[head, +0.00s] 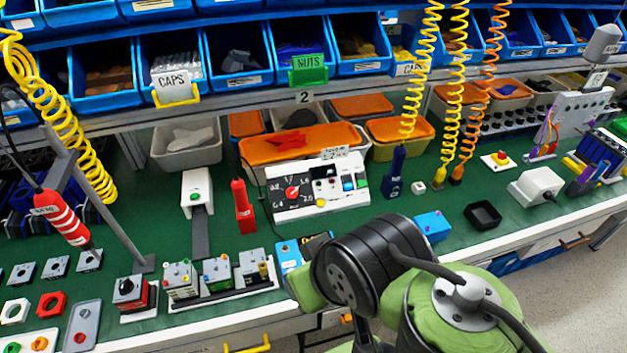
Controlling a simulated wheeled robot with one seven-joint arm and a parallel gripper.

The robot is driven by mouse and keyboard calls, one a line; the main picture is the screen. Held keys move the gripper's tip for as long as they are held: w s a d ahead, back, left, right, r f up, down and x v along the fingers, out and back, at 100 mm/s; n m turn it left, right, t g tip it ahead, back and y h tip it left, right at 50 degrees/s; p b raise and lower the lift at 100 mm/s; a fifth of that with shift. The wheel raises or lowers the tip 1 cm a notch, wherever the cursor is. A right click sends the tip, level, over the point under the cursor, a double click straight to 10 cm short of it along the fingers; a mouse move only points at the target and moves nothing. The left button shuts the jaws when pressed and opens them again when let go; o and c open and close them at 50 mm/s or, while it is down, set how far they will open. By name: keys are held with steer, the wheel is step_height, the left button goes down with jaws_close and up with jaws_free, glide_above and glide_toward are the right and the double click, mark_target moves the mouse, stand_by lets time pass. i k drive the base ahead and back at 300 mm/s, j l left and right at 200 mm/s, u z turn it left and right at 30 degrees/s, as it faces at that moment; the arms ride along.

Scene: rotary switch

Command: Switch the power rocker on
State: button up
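A white control box (338,207) stands on the green bench top near the middle. Its dark left face carries a red knob (292,192) ringed by white numbers. Its right part holds a black element (325,171) and small blue-and-green elements (349,183). I cannot tell which of these is the power rocker, or its position, at this size. My black and green arm fills the lower middle, in front of and below the box and apart from it in the picture. My gripper's fingers do not show.
A red handheld tool (243,206) stands left of the box, and a dark blue tool (396,172) right of it. Several small switch boxes, including a black-knobbed one (127,290), line the front edge. A blue box (432,226) and black tray (482,215) sit at right. Yellow coiled cords hang above.

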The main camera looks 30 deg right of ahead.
mark_target(362, 182)
steer(key=l+z, duration=0.1)
steer(key=z, duration=0.25)
steer(key=l+z, duration=0.1)
steer(key=z, duration=0.25)
steer(key=l+z, duration=0.15)
steer(key=z, duration=0.2)
steer(key=u, duration=0.5)
steer(key=i+l+u, duration=0.1)
steer(key=u, duration=0.4)
steer(key=l+u, duration=0.2)
steer(key=u, duration=0.25)
